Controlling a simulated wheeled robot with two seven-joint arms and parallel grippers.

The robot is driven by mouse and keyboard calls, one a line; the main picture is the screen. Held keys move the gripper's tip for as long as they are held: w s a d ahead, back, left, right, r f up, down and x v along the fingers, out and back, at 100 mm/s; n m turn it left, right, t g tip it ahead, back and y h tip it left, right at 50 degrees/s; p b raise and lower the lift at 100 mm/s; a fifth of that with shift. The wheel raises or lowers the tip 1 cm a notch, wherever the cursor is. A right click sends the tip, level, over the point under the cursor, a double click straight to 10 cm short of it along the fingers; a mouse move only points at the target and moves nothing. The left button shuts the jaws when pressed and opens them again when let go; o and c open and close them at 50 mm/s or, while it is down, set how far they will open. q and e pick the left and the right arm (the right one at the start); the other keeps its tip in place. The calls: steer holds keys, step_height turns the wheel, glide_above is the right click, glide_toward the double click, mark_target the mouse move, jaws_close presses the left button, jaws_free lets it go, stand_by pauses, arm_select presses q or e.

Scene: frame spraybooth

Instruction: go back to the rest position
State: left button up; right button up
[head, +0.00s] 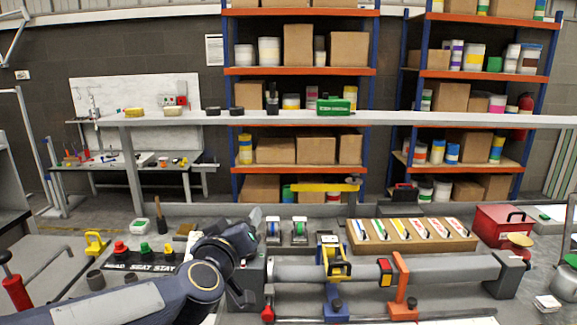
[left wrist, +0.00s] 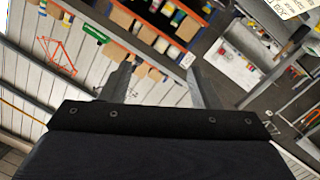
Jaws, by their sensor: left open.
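My left arm reaches in from the lower left of the head view. My left gripper (head: 241,292) is at its end, close to the left end of a grey horizontal tube (head: 445,267); I cannot tell whether they touch. In the left wrist view my left gripper (left wrist: 158,68) has its two fingers spread apart with nothing between them. That view is strongly tilted and shows shelves and wall beyond the fingers. My right gripper is in neither view.
A blue clamp (head: 334,295) and an orange clamp (head: 400,285) stand at the tube. Loaded shelves (head: 300,71) line the back.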

arm_select(q)
steer(key=s+a+f+g, duration=0.3)
steer(key=s+f, duration=0.3)
steer(key=s, duration=0.4)
steer(key=s+a+f+m+g, duration=0.1)
steer(key=s+a+f+g, duration=0.3)
steer(key=s, duration=0.7)
steer(key=s+a+f+m+g+h, duration=0.1)
steer(key=s+a+f+g, duration=0.3)
steer(key=s+f, duration=0.5)
steer(key=shift+s, duration=0.7)
